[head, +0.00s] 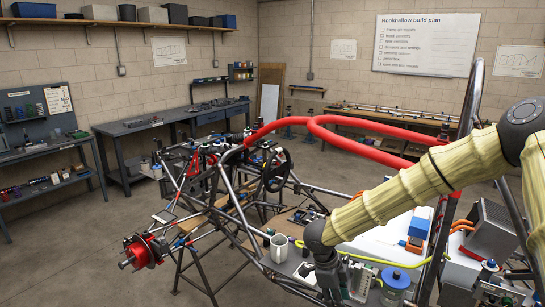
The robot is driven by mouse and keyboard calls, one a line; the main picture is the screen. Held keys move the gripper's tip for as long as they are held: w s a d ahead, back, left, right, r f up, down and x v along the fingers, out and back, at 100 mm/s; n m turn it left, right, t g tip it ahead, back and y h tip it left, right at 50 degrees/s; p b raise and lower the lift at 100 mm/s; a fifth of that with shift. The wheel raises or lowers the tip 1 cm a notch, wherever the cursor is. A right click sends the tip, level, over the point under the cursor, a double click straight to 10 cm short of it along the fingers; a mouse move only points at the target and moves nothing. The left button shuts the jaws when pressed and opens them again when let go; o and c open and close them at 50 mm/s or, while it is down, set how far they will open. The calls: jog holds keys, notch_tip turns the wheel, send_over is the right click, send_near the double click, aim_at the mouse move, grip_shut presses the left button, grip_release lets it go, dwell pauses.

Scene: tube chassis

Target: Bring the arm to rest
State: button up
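My arm (400,196), in a pale yellow sleeve, reaches in from the right edge and slopes down to the left. Its dark wrist bends downward at the lower middle of the head view. My gripper (328,282) hangs below the wrist, in front of the cluttered work surface. Its fingertips are dark and hard to make out against the things behind, so I cannot tell whether it is open or holds something. A light grey mug (279,248) stands just left of the gripper.
The tube chassis (243,205) with red upper tubes (370,140) surrounds the arm's reach. A blue-lidded jar (395,281), a yellow hose (365,258) and a grey metal box (487,232) are to the gripper's right. The floor (70,250) at left is clear.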

jog(key=s+d+f+n+t+b, duration=0.1)
jog(key=s+d+f+n+b, duration=0.2)
jog(key=f, duration=0.5)
jog(key=s+f+n+t+h+b, duration=0.15)
jog(key=s+f+n, duration=0.25)
jog(key=f, duration=0.5)
jog(key=s+d+f+n+t+y+b, duration=0.1)
jog(key=s+d+f+n, duration=0.2)
jog(key=f, duration=0.5)
jog(key=s+f+n+g+y+b, duration=0.1)
jog(key=s+f+n, duration=0.2)
jog(key=s, duration=0.5)
jog(key=s+a+f+n+g+y+b, duration=0.1)
jog(key=s+f+n, duration=0.3)
jog(key=s, duration=0.5)
jog(key=s+f+n+g+y+b, duration=0.1)
jog(key=s+f+n+y+b, duration=0.1)
jog(key=s, duration=0.7)
notch_tip(320, 180, down, 2)
jog(key=n+b, duration=0.1)
jog(key=n, duration=0.2)
jog(key=shift+s+a+f+n, duration=0.2)
jog(key=shift+a+f+n, duration=0.05)
jog(key=shift+a+n, duration=0.15)
